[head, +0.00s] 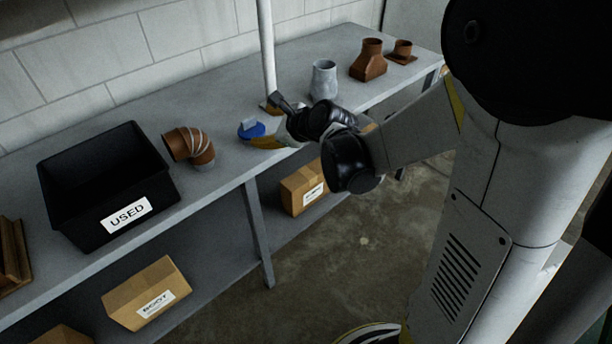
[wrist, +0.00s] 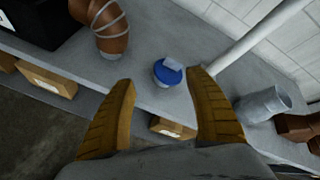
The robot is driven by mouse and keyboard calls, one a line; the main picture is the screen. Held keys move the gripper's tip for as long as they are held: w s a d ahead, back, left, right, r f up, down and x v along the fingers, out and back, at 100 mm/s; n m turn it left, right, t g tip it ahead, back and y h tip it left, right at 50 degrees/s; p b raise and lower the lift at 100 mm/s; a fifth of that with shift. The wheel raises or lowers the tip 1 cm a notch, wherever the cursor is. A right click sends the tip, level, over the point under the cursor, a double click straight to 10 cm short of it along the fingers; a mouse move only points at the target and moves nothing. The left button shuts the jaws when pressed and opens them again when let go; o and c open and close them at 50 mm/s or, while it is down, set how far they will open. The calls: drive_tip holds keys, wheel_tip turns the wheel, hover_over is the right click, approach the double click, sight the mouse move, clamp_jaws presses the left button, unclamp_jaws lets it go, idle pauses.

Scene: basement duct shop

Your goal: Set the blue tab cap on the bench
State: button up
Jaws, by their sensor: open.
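The blue tab cap (head: 252,129) is a round blue disc with a grey upright tab. It rests on the grey bench (head: 224,112) between the copper elbow and the white pole. In the wrist view the cap (wrist: 168,72) lies ahead of and between my two tan fingers, with clear space around it. My gripper (head: 265,143) is open and empty in the head view, close to the cap at the bench's front edge. In the wrist view my gripper (wrist: 160,88) shows both fingertips spread apart. The head view does not clearly show whether a finger touches the cap.
A black bin labelled USED (head: 107,187) and a copper elbow (head: 188,146) stand to the left. A white pole (head: 267,50) rises behind the cap. A grey fitting (head: 324,80) and brown fittings (head: 369,60) stand right. Boxes (head: 146,292) sit on the lower shelf.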

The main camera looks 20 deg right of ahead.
drive_tip(key=s+d+r+n+g+h, duration=0.1)
drive_tip(key=s+n+g+h, duration=0.3)
drive_tip(key=s+n, duration=2)
drive_tip(key=shift+s+d+r+n, duration=0.15)
drive_tip(key=shift+s+r+n, duration=0.25)
drive_tip(key=shift+s+r, duration=0.5)
drive_tip(key=shift+s+f, duration=0.15)
drive_tip(key=shift+f, duration=0.05)
